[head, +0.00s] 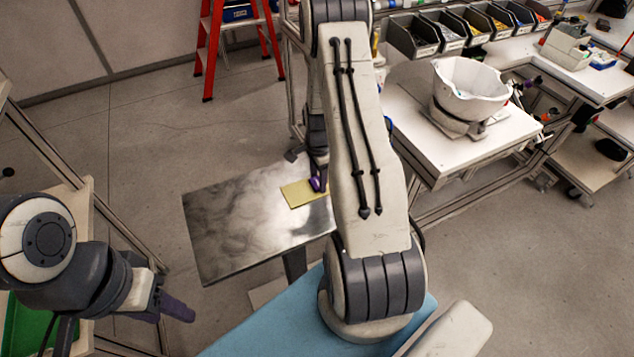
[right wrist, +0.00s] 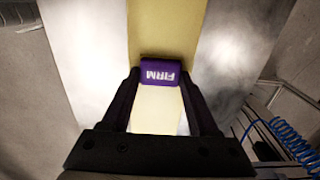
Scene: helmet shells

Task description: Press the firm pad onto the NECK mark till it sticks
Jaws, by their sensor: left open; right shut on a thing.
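My right gripper (right wrist: 160,82) is shut on the firm pad (right wrist: 161,72), a purple block with FIRM in white letters that reads upside down in the right wrist view. In the head view the firm pad (head: 316,183) is a small purple patch over a yellow mat; whether it touches the mat I cannot tell. A white helmet shell (head: 468,88) sits open side up on a stand at the right. The NECK mark cannot be made out. My left gripper (head: 176,308) is open and empty at the lower left, far from the shell.
The yellow mat (head: 295,195) lies on a shiny metal table (head: 225,235). The shell's white bench (head: 425,140) stands to the right. Dark bins (head: 412,38) line the back. A red ladder (head: 210,50) stands behind. Blue coiled hose (right wrist: 290,143) shows in the right wrist view.

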